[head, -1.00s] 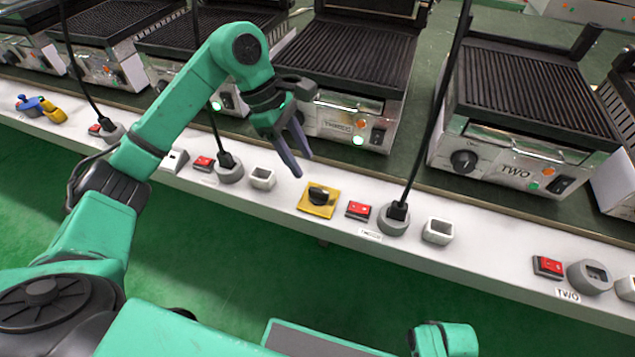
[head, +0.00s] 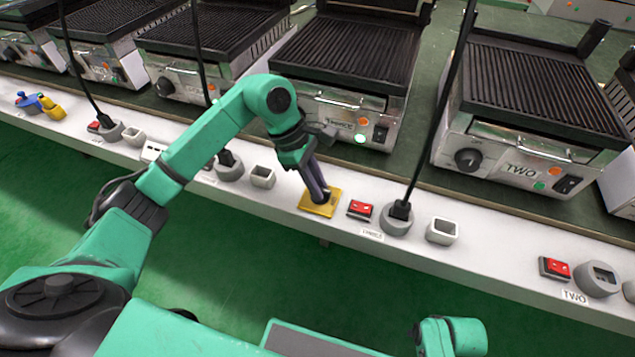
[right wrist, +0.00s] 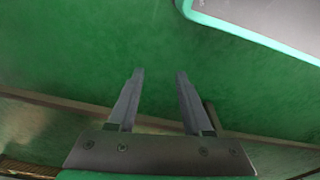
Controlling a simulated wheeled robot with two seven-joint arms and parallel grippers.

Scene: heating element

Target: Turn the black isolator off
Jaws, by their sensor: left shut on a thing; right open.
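The black isolator knob sits on a yellow square plate (head: 312,208) on the white ledge. My left gripper (head: 322,198) reaches down onto it from above, its fingers shut on the knob. The fingers hide most of the knob, so its angle cannot be read. My right gripper (right wrist: 158,75) is open and empty in the right wrist view, with bare green floor beyond its fingers.
On the white ledge (head: 480,248), right of the plate, are a red switch (head: 360,210), a grey socket with a black plug (head: 397,219) and a white square socket (head: 442,231). Contact grills, one marked TWO (head: 520,172), stand on the counter behind.

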